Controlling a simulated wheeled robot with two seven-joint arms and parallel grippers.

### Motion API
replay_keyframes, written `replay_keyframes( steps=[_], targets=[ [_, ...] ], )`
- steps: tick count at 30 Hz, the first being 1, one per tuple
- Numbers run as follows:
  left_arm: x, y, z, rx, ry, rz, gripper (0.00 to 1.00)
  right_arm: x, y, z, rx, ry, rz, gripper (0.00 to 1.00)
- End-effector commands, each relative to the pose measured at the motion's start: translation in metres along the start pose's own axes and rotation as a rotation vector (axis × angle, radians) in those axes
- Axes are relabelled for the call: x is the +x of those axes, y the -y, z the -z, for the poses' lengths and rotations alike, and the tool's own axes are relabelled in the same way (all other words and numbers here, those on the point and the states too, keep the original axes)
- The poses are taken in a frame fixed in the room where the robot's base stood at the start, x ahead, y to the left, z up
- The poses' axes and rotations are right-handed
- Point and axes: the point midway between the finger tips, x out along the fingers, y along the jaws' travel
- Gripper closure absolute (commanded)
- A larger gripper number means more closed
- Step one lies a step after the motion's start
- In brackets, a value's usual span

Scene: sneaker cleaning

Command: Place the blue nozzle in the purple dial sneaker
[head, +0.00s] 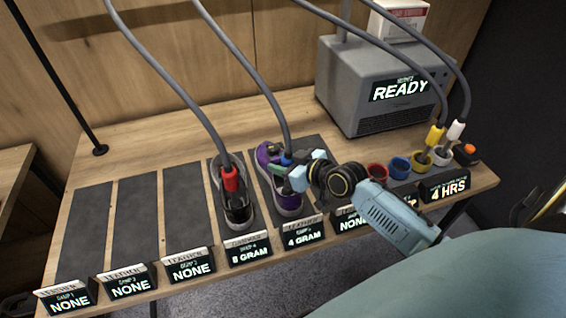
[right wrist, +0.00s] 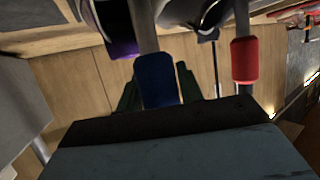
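The purple dial sneaker (head: 265,154) sits on a dark mat in the middle of the table, partly hidden by my right gripper. The blue nozzle (head: 287,159) hangs on a grey hose over the sneaker's opening; I cannot tell how deep its tip is. My right gripper (head: 293,172) reaches in from the right at the sneaker. In the right wrist view, the blue nozzle (right wrist: 157,80) is between the dark green fingers, which lie close against both sides. A purple part of the sneaker (right wrist: 123,48) shows just left of it. My left gripper is not in view.
A red nozzle (head: 231,180) stands in a dark sneaker (head: 238,212) to the left. Empty red (head: 376,172) and blue (head: 399,166) cups are on the right, beside yellow and white nozzles. A grey machine (head: 350,90) reads READY. The left mats are bare.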

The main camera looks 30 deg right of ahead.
Motion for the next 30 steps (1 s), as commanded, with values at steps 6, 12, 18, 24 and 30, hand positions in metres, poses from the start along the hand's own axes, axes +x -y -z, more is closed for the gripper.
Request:
replay_keyframes(
  steps=[6,12,18,24,30],
  targets=[
    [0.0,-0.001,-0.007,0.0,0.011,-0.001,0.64,0.0,0.0,0.0,0.0,0.0,0.0,0.46],
    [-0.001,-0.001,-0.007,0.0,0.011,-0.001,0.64,-0.001,0.0,0.001,0.0,0.0,0.0,0.46],
    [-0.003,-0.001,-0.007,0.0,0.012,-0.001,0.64,-0.019,0.0,0.001,-0.001,0.003,0.0,0.46],
    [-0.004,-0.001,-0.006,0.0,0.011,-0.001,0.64,-0.06,0.0,0.001,-0.002,0.004,0.001,0.46],
    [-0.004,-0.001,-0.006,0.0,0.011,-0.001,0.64,-0.096,0.001,0.001,-0.002,0.004,0.001,0.46]
  ],
)
